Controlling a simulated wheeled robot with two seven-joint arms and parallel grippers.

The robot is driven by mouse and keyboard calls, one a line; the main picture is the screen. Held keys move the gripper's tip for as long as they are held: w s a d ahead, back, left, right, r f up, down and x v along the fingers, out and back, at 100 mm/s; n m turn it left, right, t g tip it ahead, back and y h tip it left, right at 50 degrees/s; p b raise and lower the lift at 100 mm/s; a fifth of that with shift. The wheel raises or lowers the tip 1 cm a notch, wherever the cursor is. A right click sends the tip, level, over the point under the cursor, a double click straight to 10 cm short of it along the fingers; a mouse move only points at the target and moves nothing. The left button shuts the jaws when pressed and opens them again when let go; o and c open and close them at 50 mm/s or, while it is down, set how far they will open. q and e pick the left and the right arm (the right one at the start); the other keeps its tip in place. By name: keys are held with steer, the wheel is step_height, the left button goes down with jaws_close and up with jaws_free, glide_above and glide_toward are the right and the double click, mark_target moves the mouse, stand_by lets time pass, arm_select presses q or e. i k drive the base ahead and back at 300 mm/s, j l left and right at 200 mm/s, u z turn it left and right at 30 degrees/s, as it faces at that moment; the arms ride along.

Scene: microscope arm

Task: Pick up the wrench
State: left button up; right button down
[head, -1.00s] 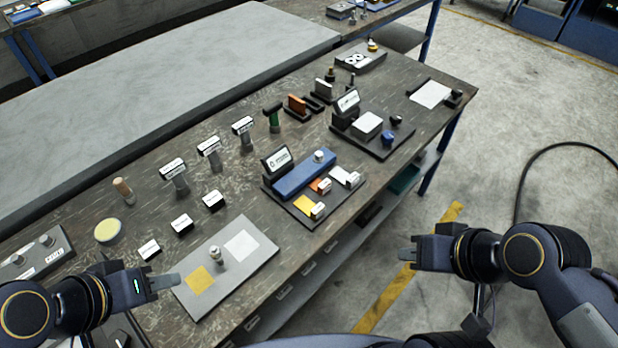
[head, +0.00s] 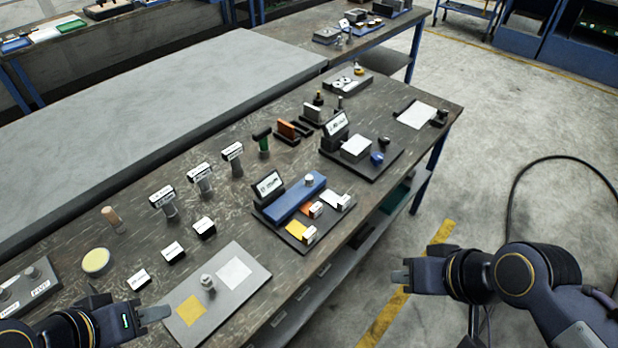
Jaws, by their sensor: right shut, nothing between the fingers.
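I cannot make out a clear wrench among the small tools on the bench (head: 300,178). My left gripper (head: 157,313) is at the lower left, by the left edge of a grey plate (head: 222,302). The picture does not show whether its fingers are apart, and I see nothing held in it. My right gripper (head: 400,276) is shut and empty, off the bench's front side with the floor behind it.
The grey plate bears a yellow square (head: 190,311), a white square (head: 234,272) and a small metal piece (head: 208,283). Labelled stands, a blue block (head: 293,198) and a green-handled tool (head: 263,142) stand farther back. A pale round pad (head: 96,261) lies at left.

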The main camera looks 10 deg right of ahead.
mark_target(162, 198)
steer(key=i+l, duration=0.15)
steer(key=l, duration=0.2)
steer(key=l+u, duration=0.1)
steer(key=u, duration=0.35)
steer(key=i+l+u, duration=0.1)
steer(key=u, duration=0.4)
steer(key=l+u, duration=0.25)
steer(key=u, duration=1.15)
